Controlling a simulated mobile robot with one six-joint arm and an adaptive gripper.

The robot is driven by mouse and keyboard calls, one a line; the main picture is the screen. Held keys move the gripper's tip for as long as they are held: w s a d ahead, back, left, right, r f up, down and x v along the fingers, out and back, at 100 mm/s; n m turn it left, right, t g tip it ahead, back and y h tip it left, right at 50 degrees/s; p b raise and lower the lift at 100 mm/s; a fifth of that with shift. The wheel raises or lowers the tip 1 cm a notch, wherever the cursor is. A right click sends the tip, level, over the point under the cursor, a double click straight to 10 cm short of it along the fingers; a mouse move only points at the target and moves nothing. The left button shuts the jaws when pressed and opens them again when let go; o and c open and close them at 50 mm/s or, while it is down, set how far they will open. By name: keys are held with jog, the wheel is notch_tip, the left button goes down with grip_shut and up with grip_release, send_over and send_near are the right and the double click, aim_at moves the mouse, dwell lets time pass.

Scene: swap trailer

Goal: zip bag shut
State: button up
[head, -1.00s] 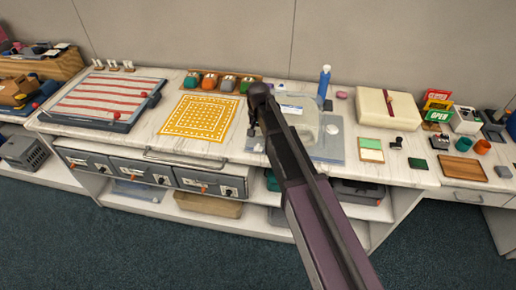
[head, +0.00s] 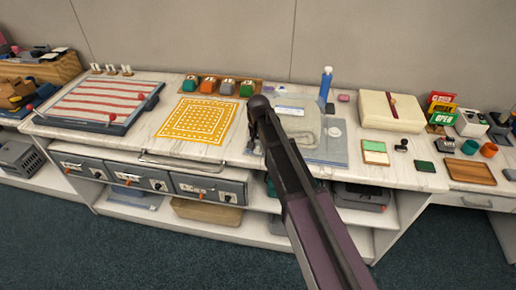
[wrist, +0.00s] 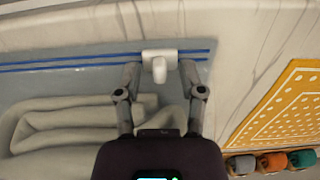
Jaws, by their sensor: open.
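The clear zip bag (wrist: 60,85) lies flat on the worktop with a folded pale cloth (wrist: 70,125) inside. Two blue lines (wrist: 75,62) run along its closure. A white slider (wrist: 160,62) sits on these lines, near their end on the side towards the yellow cloth. My gripper (wrist: 163,82) is open above the bag in the wrist view. Its two fingers are spread to either side of the slider's line, and I cannot tell whether they touch anything. In the head view the bag (head: 298,123) is partly hidden by my arm, and my gripper (head: 251,143) is small and dark at its left edge.
A yellow patterned cloth (head: 198,120) lies left of the bag, with several coloured blocks (head: 228,86) behind it. A blue bottle (head: 325,86) stands behind the bag. A cream box (head: 391,110) and a green-and-white pad (head: 375,152) are to the right.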

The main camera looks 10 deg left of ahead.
grip_shut()
jog(key=shift+s, duration=0.1)
dwell(0.3)
